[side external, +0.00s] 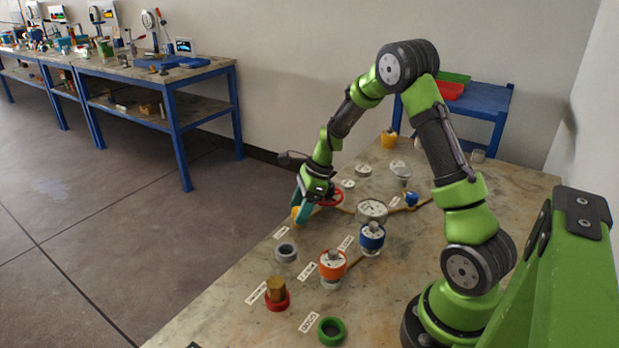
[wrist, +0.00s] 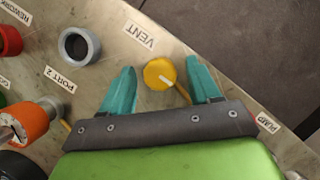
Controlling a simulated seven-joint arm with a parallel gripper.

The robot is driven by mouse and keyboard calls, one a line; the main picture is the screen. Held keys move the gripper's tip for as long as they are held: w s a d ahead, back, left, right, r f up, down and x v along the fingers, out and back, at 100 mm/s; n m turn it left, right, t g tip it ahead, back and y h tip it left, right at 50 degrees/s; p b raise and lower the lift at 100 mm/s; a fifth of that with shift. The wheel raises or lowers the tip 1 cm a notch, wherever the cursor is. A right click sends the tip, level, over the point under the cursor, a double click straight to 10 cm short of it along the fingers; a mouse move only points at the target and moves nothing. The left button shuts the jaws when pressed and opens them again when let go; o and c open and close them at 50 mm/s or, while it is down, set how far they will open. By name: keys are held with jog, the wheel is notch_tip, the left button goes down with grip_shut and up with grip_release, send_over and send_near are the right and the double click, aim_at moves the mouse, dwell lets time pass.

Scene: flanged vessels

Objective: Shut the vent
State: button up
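The vent is a round yellow knob (wrist: 157,76) with a white pointer mark, beside the VENT label (wrist: 139,36) in the wrist view. A thin yellow stem or pipe runs from it toward my gripper. In the side view the knob (side external: 295,215) is partly hidden behind my fingers. My gripper (wrist: 161,66) is open, with one teal finger on each side of the knob. The right finger is close to the knob and the left one has a wider gap. I cannot tell whether either finger touches it.
A red handwheel (side external: 331,197) stands close beside my gripper. A grey ring (side external: 286,252), an orange-collared vessel (side external: 332,266), a blue-collared vessel (side external: 371,237) and a gauge (side external: 372,210) stand nearer the camera. The table edge is just beyond the knob.

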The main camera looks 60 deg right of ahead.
jog(key=c, duration=1)
jog(key=shift+o, duration=0.2)
jog(key=shift+n, duration=0.3)
jog(key=n+g, duration=0.1)
jog(key=n, duration=0.2)
jog(key=shift+w+d+y, duration=0.1)
jog(key=shift+y, duration=0.3)
jog(key=n+g, duration=0.1)
jog(key=n, duration=0.1)
jog(key=n+g, duration=0.1)
jog(key=n, duration=0.2)
jog(key=shift+w+y, duration=0.1)
jog(key=shift+y, duration=0.2)
jog(key=n+g, duration=0.1)
jog(key=n, duration=0.3)
jog(key=shift+w+n+g, duration=0.15)
jog(key=shift+n+g, duration=0.15)
jog(key=shift+g, duration=0.1)
jog(key=n, duration=0.2)
jog(key=n+g+h, duration=0.1)
jog(key=n, duration=0.1)
jog(key=shift+n+g, duration=0.3)
jog(key=shift+h, duration=0.3)
jog(key=o, duration=1)
